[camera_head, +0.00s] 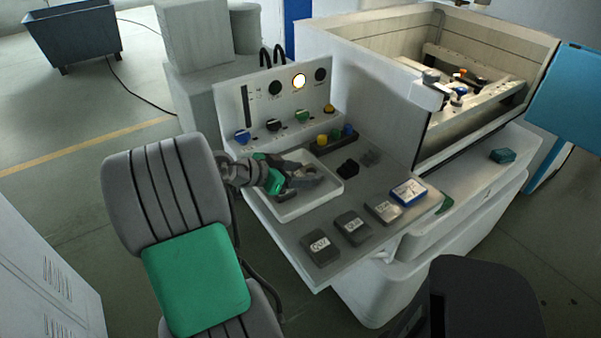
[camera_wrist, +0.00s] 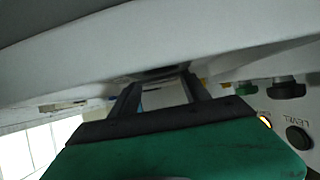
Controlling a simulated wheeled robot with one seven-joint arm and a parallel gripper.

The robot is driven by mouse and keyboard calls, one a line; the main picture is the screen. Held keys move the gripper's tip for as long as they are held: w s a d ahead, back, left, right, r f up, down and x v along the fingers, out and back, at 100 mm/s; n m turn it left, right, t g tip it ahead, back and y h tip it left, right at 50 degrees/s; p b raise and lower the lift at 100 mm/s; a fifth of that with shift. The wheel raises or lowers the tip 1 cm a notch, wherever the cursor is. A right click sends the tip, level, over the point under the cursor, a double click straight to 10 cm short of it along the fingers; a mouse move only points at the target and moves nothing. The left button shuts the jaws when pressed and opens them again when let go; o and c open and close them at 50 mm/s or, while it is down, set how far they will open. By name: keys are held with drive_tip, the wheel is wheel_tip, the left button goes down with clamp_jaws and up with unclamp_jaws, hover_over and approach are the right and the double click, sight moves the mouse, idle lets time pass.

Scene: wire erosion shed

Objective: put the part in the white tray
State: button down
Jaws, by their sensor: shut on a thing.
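I cannot tell whether the part touches the tray floor.
A control panel (camera_head: 262,103) with knobs and a lit yellow lamp stands behind the tray. A black object (camera_head: 348,168) lies right of the tray. Several labelled blocks (camera_head: 352,227) line the worktop's front.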

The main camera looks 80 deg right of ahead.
drive_tip(key=c, duration=0.5)
unclamp_jaws()
drive_tip(key=shift+f, duration=0.1)
